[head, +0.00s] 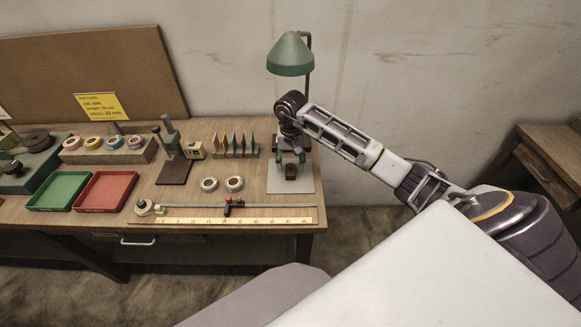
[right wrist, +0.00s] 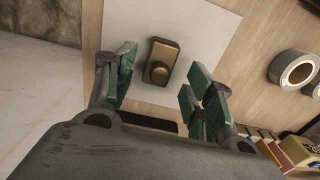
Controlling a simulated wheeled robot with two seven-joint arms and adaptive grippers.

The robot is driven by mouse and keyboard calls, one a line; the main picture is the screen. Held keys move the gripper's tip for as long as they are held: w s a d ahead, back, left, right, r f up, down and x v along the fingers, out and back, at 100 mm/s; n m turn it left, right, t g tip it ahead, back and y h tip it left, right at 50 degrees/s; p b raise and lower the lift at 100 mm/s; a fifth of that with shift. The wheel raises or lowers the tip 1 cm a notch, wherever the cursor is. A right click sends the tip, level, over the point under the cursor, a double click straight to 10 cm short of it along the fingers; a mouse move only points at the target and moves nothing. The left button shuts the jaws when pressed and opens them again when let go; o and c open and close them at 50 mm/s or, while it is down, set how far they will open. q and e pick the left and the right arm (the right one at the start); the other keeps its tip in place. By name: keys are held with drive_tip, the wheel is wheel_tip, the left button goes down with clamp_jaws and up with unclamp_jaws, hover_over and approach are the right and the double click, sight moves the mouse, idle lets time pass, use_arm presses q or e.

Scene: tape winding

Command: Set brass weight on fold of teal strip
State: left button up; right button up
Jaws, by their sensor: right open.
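The brass weight (head: 291,172) stands on a pale grey mat (head: 304,186) at the table's right end, under the green lamp. In the right wrist view it is a dark brass block with a round knob (right wrist: 162,62). My right gripper (head: 291,158) points down at the weight. Its green-padded fingers (right wrist: 158,85) are open, one on each side of the weight in that view, with visible gaps to it. I cannot make out a fold of teal strip on the mat. My left gripper is not in view.
A rack of coloured strips (head: 236,153) stands left of the mat. Two tape rolls (head: 222,184) lie near it. A ruler board (head: 230,215) runs along the front edge. The green lamp (head: 290,55) stands behind my gripper. Red (head: 105,190) and green trays (head: 58,190) lie further left.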

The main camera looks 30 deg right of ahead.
sight(291, 165)
drive_tip(key=shift+r, duration=2.25)
drive_tip(key=shift+o, duration=0.3)
drive_tip(key=shift+o, duration=1)
drive_tip(key=shift+s, duration=0.1)
